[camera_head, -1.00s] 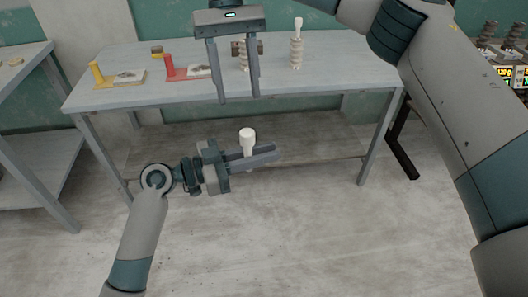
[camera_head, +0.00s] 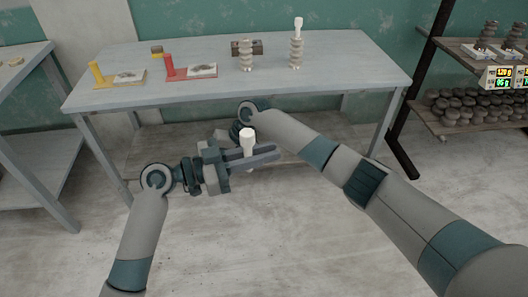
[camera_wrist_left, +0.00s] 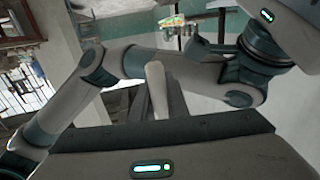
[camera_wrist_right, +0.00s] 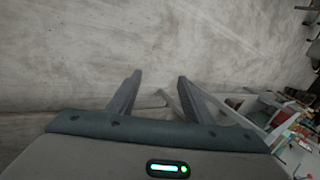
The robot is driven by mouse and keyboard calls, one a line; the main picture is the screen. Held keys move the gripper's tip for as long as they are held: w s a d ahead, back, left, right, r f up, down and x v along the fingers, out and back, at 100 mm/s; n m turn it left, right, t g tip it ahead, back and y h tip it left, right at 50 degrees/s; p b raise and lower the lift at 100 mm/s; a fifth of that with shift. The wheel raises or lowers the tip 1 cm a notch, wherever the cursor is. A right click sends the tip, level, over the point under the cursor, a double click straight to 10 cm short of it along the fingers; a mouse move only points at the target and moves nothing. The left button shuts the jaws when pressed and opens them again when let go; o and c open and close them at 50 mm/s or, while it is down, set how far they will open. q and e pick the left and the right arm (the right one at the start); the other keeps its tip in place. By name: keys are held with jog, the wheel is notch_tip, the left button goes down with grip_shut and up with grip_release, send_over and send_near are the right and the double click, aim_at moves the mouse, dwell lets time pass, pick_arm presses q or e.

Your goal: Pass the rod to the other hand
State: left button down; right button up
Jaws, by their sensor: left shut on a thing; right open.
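The white rod (camera_head: 248,137) stands upright between the fingers of my left gripper (camera_head: 272,153), in front of the table. Its top sticks up above the fingers, and a little shows below them. In the left wrist view the rod (camera_wrist_left: 157,90) rises between the fingers. My left gripper is shut on it. My right arm crosses behind it, and its wrist and hand are mostly hidden behind the left gripper in the head view. In the right wrist view my right gripper (camera_wrist_right: 159,85) is open and empty, with bare floor beyond its fingers.
The grey table (camera_head: 330,75) stands behind both hands. It bears a yellow stand (camera_head: 98,76), a red stand (camera_head: 170,69), a dark block (camera_head: 236,47) and two ribbed pieces (camera_head: 296,54). A rack (camera_head: 470,115) with dark pieces stands right. The floor in front is clear.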

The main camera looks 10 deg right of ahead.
jog(key=s+d+f+m+t, duration=0.1)
jog(key=s+d+f+t, duration=0.2)
jog(key=f, duration=0.7)
jog(key=s+d+f, duration=0.3)
jog(key=s+f, duration=0.2)
jog(key=f, duration=0.5)
jog(key=s+d+f+m+t, duration=0.15)
jog(key=s+f, duration=0.25)
jog(key=f, duration=0.6)
jog(key=s+d+f+n+h, duration=0.1)
jog(key=s+d+f, duration=0.4)
jog(key=s, duration=0.4)
jog(key=s+d+f+t+h, duration=0.1)
jog(key=s+d+f, duration=0.3)
jog(key=s, duration=0.5)
jog(key=s+d+f+n+h, duration=0.1)
jog(key=s+d+f+h, duration=0.1)
jog(key=s+d+f, duration=0.3)
jog(key=s+d, duration=0.3)
jog(key=s, duration=0.2)
jog(key=shift+d+f+n+h, duration=0.15)
jog(key=shift+f+n+h, duration=0.15)
jog(key=shift+n+h, duration=0.1)
